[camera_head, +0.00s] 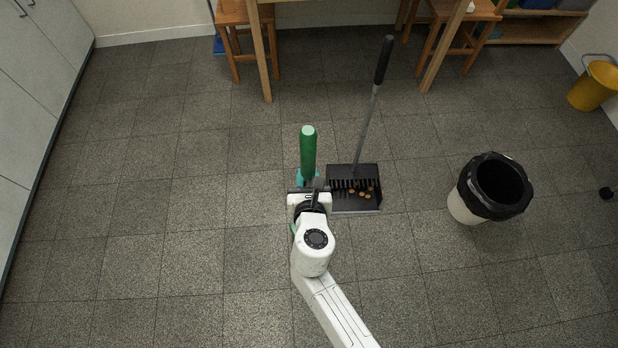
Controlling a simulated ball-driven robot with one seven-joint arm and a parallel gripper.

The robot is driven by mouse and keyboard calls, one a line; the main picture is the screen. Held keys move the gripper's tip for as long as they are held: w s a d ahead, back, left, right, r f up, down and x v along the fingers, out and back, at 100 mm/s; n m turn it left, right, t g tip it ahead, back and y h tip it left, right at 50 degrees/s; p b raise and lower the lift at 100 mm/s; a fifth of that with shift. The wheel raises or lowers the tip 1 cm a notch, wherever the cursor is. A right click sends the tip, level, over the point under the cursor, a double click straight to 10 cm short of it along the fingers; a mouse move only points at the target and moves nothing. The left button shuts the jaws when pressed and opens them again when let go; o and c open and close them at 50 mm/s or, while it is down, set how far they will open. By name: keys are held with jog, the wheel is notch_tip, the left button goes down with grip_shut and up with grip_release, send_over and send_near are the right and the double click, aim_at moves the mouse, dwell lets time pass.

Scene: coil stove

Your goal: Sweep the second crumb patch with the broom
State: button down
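My gripper (311,190) is low over the floor in the middle of the picture, at the end of my white arm. A broom with a green handle (308,152) stands upright at the gripper, with a teal part low on its left. The arm and gripper hide the broom's lower part, so I cannot tell whether the fingers are closed on it. A black dustpan (343,206) with a long grey and black handle (384,60) stands just right of the gripper. Several brown crumbs (362,195) lie in the dustpan. I see no separate crumb patch on the open floor.
A white bin (462,208) with a black liner stands to the right. A yellow bucket (593,88) is at the far right. Wooden table legs (259,50) and stools (236,20) stand at the back. Grey cabinets (35,80) line the left. The tiled floor left of the arm is clear.

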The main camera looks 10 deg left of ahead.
notch_tip(320, 180, up, 2)
jog(key=shift+a+r+p, duration=0.1)
jog(key=shift+a+p, duration=0.05)
jog(key=shift+p, duration=0.55)
jog(key=shift+r+p, duration=1.6)
